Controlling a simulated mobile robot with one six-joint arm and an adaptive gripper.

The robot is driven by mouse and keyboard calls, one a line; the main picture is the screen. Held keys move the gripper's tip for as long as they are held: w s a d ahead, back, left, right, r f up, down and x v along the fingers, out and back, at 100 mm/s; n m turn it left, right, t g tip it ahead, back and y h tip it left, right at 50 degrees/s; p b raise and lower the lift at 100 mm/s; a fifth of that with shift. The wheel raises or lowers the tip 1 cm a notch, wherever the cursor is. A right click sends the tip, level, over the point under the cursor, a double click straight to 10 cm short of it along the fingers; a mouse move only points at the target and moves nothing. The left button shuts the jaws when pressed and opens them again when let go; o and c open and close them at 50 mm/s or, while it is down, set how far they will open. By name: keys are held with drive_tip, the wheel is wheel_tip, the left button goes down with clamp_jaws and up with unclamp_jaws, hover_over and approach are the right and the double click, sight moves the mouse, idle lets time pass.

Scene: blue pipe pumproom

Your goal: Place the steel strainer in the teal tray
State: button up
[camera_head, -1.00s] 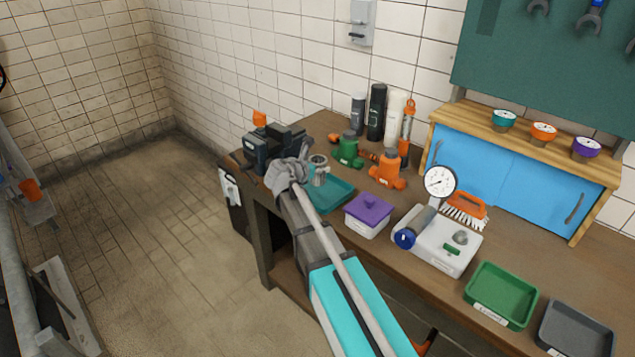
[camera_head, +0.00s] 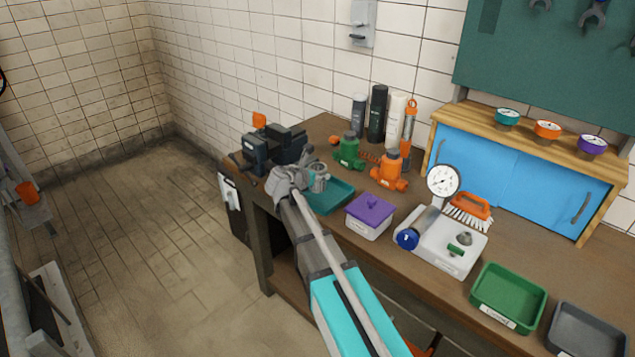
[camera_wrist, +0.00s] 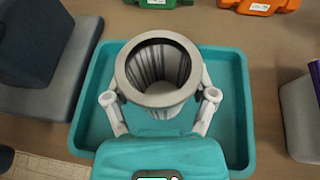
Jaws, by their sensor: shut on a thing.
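The steel strainer (camera_wrist: 160,75) is a grey, open-topped cylinder with a wide rim. It is upright between the two fingers of my gripper (camera_wrist: 160,98), which is shut on it. In the head view the strainer (camera_head: 317,178) shows beside my gripper (camera_head: 300,180). The teal tray (camera_wrist: 236,110) lies under the strainer in the wrist view, with its rim around it on the visible sides. The tray also shows in the head view (camera_head: 335,196), partly covered by my arm. I cannot tell whether the strainer's base touches the tray floor.
A dark vise (camera_head: 268,150) stands close left of the tray. A purple-lidded box (camera_head: 370,212) stands close on the right. Green (camera_head: 348,150) and orange (camera_head: 388,172) valve bodies are behind. A white case with a gauge (camera_head: 440,240) and a green tray (camera_head: 508,295) are further right.

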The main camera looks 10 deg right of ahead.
drive_tip(key=shift+f, duration=0.55)
drive_tip(key=shift+f+b, duration=0.15)
drive_tip(key=shift+b, duration=0.3)
drive_tip(key=o, duration=1.1)
drive_tip(key=shift+r, duration=0.25)
drive_tip(key=shift+s+a+r+p, duration=0.1)
drive_tip(key=shift+s+a+p, duration=0.1)
drive_tip(key=shift+p, duration=0.2)
drive_tip(key=p+v, duration=0.4)
drive_tip(key=v, duration=0.7)
drive_tip(key=shift+s, duration=0.1)
